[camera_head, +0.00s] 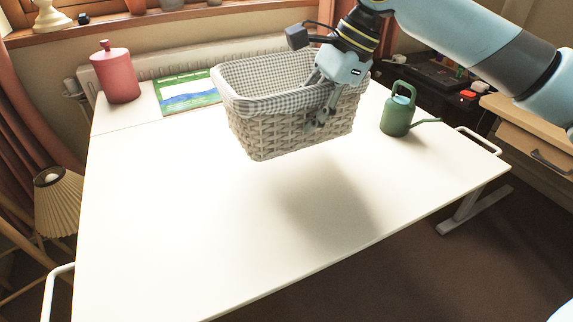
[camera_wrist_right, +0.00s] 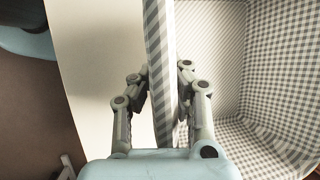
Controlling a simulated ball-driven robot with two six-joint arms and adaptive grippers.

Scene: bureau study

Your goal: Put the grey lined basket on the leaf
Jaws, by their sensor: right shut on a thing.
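The grey lined basket (camera_head: 290,132) is woven, with a grey checked cloth lining, and hangs level above the white table top. My right gripper (camera_head: 318,118) is shut on its near right wall, one finger outside and one inside. The right wrist view shows the checked wall (camera_wrist_right: 158,60) between the fingers (camera_wrist_right: 163,82). The basket looks empty where its inside shows. The white leaf (camera_head: 190,220) is broad and bare in front, with a seam towards the back left; the basket's shadow falls on it. My left gripper is out of view.
A green watering can (camera_head: 396,118) stands right of the basket, close by. A red lidded jar (camera_head: 117,72) and a green and blue picture (camera_head: 187,92) are at the back left. White rails (camera_head: 478,140) edge the sides. The front and left of the top are clear.

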